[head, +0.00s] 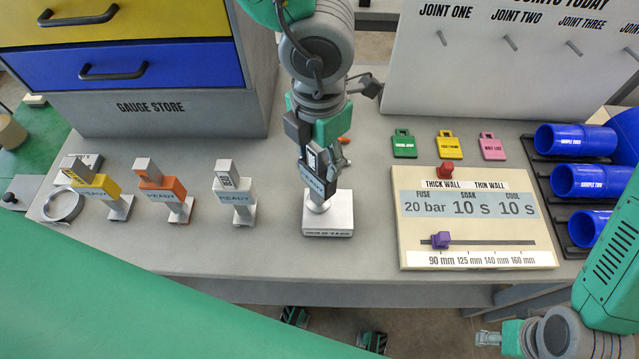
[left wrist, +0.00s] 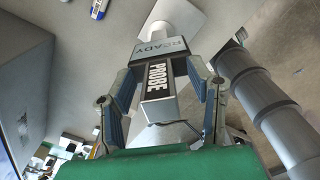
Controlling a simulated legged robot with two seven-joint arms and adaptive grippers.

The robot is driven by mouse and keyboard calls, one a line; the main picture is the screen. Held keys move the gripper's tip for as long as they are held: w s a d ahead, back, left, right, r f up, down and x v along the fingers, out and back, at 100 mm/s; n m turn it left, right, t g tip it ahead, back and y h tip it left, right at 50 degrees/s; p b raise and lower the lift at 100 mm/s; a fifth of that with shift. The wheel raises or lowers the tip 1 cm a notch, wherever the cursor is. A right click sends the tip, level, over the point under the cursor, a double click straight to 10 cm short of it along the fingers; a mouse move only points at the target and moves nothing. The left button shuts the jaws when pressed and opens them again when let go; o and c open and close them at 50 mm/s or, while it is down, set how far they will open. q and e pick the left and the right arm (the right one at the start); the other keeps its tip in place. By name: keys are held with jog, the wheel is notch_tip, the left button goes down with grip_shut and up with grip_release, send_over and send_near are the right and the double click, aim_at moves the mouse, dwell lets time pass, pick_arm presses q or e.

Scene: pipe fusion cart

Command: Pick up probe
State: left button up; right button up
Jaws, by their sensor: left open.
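The probe (head: 316,178) is a dark grey block with a READY label, standing upright on a white square stand (head: 328,215). It also shows in the left wrist view (left wrist: 155,80), where its PROBE and READY lettering is readable. My left gripper (head: 324,160) comes down on it from above. In the left wrist view, the left gripper (left wrist: 165,88) is open with one finger on each side of the probe; whether the pads touch it I cannot tell. My right gripper (head: 488,338) is low at the right, away from the probe, its fingers too small to judge.
Yellow (head: 95,188), orange (head: 165,190) and white (head: 234,194) READY gauges stand to the left, beside a metal ring (head: 63,205). A settings panel (head: 475,250) with a purple slider is right of the stand. Coloured tags (head: 448,146) and a rack of blue cylinders (head: 575,140) lie further right.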

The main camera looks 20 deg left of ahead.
pick_arm(q)
jog(key=shift+s, duration=0.1)
grip_shut()
jog(key=shift+r, duration=0.1)
